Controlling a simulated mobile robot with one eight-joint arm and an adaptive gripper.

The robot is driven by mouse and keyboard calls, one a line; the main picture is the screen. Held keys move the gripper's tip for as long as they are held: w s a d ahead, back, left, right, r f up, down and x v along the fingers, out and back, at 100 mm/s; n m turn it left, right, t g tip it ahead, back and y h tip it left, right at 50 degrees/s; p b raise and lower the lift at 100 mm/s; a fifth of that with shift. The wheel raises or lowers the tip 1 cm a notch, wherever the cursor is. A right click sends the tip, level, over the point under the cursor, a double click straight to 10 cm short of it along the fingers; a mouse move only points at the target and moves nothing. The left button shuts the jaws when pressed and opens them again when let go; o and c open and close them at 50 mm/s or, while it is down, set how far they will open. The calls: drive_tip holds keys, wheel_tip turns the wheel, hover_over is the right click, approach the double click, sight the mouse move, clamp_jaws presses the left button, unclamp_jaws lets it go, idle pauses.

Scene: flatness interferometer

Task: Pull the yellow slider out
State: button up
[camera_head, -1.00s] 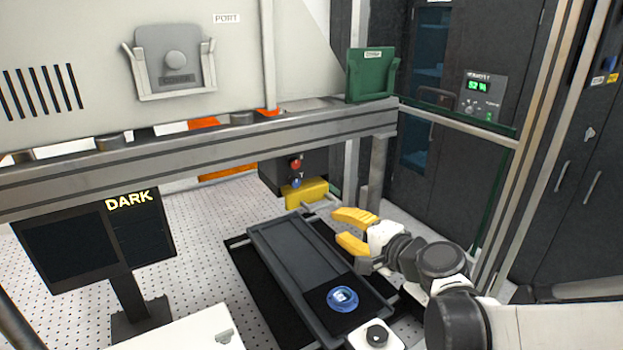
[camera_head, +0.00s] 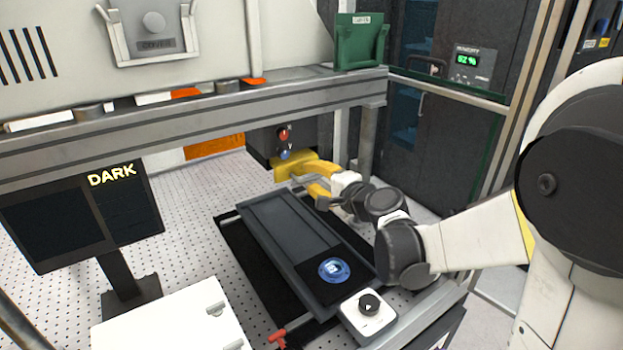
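The yellow slider (camera_head: 287,164) sits at the lower front of a dark box under the grey beam, below a red and a blue knob. My gripper (camera_head: 311,179) has yellow fingers and is right at the slider's right side. Its fingers look apart. The fingertips overlap the slider in the picture and have much the same colour, so I cannot tell whether they touch it.
Below the gripper lies a long dark tray (camera_head: 283,226) with a blue round disc (camera_head: 334,270) at its near end. A white knob box (camera_head: 368,317) stands in front. A monitor reading DARK (camera_head: 80,215) stands left. The grey beam (camera_head: 200,122) runs above the slider.

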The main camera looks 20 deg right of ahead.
drive_tip(key=shift+c, duration=0.5)
clamp_jaws()
drive_tip(key=f+v, duration=0.1)
drive_tip(key=v, duration=0.7)
drive_tip(key=shift+s+f+p, duration=0.2)
drive_tip(key=shift+f+p, duration=0.1)
drive_tip(key=shift+c, duration=0.4)
unclamp_jaws()
drive_tip(key=shift+o, duration=0.9)
drive_tip(key=shift+w, duration=0.25)
drive_tip(key=v, duration=1.2)
